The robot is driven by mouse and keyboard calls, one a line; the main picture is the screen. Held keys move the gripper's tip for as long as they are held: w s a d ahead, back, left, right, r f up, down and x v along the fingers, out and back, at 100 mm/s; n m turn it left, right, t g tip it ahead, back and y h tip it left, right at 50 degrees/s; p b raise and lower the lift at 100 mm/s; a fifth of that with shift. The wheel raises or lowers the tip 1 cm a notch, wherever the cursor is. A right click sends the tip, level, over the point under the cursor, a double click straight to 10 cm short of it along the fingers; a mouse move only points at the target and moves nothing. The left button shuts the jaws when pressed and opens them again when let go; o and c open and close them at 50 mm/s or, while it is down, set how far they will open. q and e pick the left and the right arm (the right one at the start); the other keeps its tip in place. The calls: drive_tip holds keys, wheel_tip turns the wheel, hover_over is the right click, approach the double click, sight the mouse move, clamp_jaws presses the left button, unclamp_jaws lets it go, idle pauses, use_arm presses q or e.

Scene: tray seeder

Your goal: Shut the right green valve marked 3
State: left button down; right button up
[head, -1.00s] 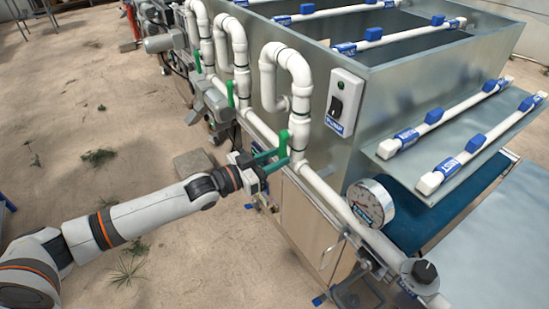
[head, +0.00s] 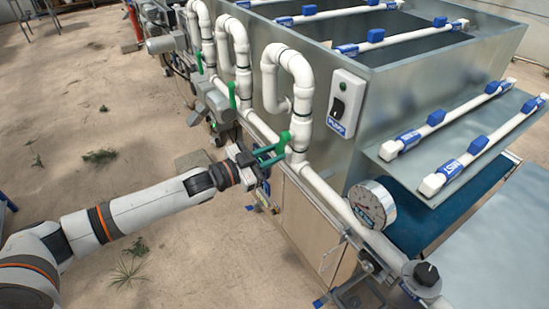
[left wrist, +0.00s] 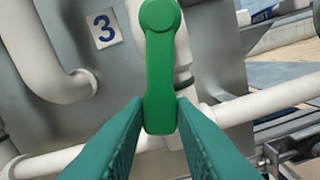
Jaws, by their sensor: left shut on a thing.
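The green valve handle (head: 284,141) is at the foot of the nearest white looped pipe, on the side of the metal tank. In the left wrist view the green handle (left wrist: 160,75) runs up and down the picture with its round end at the top, beside a plate marked 3 (left wrist: 104,29). My left gripper (head: 270,155) has green fingers and meets the handle from the left. In the wrist view its fingertips (left wrist: 161,104) are on both sides of the handle's lower part, shut on it. The valve body is partly hidden behind the handle. My right gripper is not in view.
Two more green valve handles (head: 232,95) (head: 199,62) stand farther back along the white pipe. A switch box (head: 347,102) and a round gauge (head: 372,205) are to the right. A black knob (head: 426,273) is at the lower right. The floor at left is mostly clear.

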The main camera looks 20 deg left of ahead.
use_arm(q)
drive_tip(key=w+a+r+m+p, duration=0.1)
drive_tip(key=r+m, duration=0.4)
drive_tip(key=m, duration=0.9)
drive_tip(key=shift+w+a+r+p, duration=0.35)
drive_tip(key=shift+w+a, duration=0.4)
drive_tip(key=shift+a, duration=0.45)
drive_tip(key=shift+r+m, duration=0.1)
drive_tip(key=shift+m, duration=0.2)
drive_tip(key=c, duration=1.2)
unclamp_jaws()
